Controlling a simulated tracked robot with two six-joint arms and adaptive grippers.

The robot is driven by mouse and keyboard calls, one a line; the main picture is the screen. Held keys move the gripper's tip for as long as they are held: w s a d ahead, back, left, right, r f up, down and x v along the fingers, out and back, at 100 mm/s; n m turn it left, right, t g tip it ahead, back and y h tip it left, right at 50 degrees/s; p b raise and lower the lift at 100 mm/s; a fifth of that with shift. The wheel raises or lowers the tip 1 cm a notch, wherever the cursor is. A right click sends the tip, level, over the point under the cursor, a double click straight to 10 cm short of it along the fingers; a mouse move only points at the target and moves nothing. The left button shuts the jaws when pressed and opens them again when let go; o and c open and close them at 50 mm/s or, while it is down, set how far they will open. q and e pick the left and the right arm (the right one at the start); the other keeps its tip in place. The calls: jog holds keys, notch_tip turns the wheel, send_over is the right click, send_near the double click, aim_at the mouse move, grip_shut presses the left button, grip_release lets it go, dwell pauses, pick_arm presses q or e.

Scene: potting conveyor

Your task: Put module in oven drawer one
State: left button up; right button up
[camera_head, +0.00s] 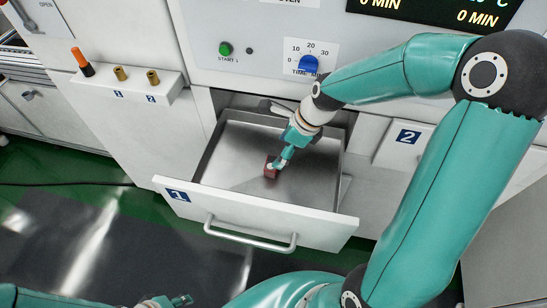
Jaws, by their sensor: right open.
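The oven drawer marked 1 (260,210) is pulled open, and its metal tray is visible inside. A small dark red module (270,172) is in the tray, near its middle, and appears to rest on the tray floor. My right gripper (280,165) reaches down into the drawer and is open, with its fingertips right at the module. Whether the fingers touch the module is too small to tell. My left gripper (178,301) shows only in part at the bottom edge, away from the drawer, and its fingers are unclear.
The oven front has a green start button (225,48) and a blue timer knob (308,64). A closed drawer marked 2 (407,137) is at the right. A small ledge (135,90) with an orange-tipped tool and brass fittings is at the left. The dark floor in front is clear.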

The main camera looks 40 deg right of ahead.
jog(key=shift+v, duration=1.9)
